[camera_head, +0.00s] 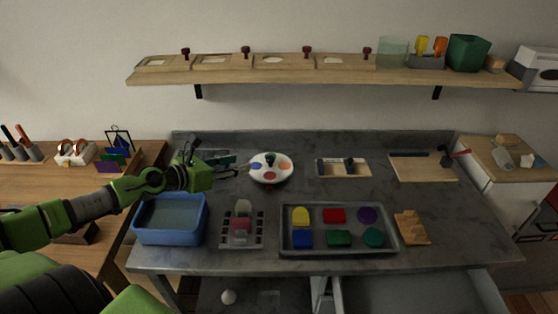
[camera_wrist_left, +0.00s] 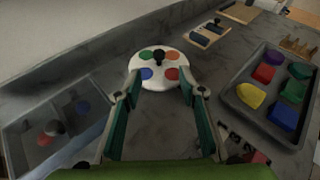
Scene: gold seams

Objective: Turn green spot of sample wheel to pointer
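The sample wheel (camera_head: 271,174) is a white disc lying on the grey bench, with a dark upright knob at its middle. In the left wrist view the wheel (camera_wrist_left: 156,82) shows green, orange, blue and red spots around the knob. The green spot (camera_wrist_left: 146,54) is on the far left side of the disc in that view. I cannot make out the pointer. My left gripper (camera_head: 238,169) is just left of the wheel. Its two fingers (camera_wrist_left: 162,94) are spread apart with nothing between them, at the wheel's near edge. My right gripper is out of view.
A blue bin (camera_head: 170,238) and a grey slotted block (camera_head: 242,238) stand at the front left. A grey tray (camera_head: 340,248) holds several coloured shapes. A wooden board (camera_head: 343,174) lies right of the wheel. A shelf (camera_head: 320,77) runs along the wall above.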

